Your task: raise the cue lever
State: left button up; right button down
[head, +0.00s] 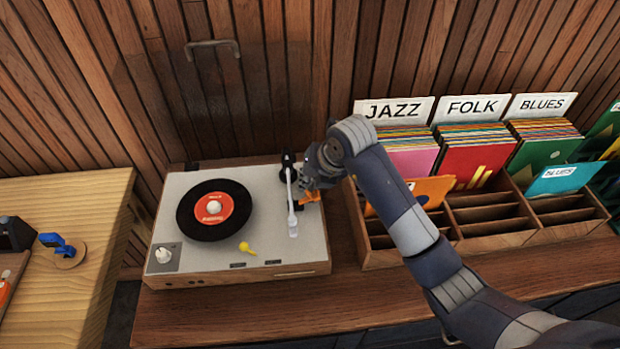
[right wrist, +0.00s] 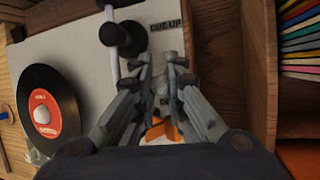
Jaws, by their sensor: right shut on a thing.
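The turntable (head: 318,250) stands on the wooden counter with a black record (head: 190,226) on its platter. Its white tonearm (head: 291,205) runs along the right side. The orange cue lever (head: 309,198) is beside the tonearm, and its orange part shows low between the fingers in the right wrist view (right wrist: 166,130). My right gripper (head: 307,184) is shut on the cue lever, with its fingers (right wrist: 162,64) hiding much of it. A "CUE UP" label (right wrist: 166,25) is visible beyond the fingertips. A lower label is partly hidden. My left gripper is not in view.
A yellow knob (head: 247,248) and a white dial (head: 164,255) sit on the deck. A clear lid (head: 212,100) stands raised behind. A wooden record crate (head: 490,241) is close on the right, under my right arm. A pale wooden table (head: 70,205) is at left.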

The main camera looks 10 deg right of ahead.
jog(key=shift+w+d+r+g+p, duration=0.1)
jog(key=shift+w+r+g+p, duration=0.15)
jog(key=shift+g+p, duration=0.35)
jog(key=shift+w+g+p, duration=0.15)
jog(key=shift+g+p, duration=0.15)
jog(key=shift+w+g, duration=0.25)
jog(key=shift+g, duration=0.35)
jog(key=shift+w+f+m+g, duration=0.15)
jog(key=shift+m+g, duration=0.15)
jog(key=shift+g, duration=0.3)
jog(key=c, duration=1.5)
grip_release()
jog(key=shift+d, duration=0.1)
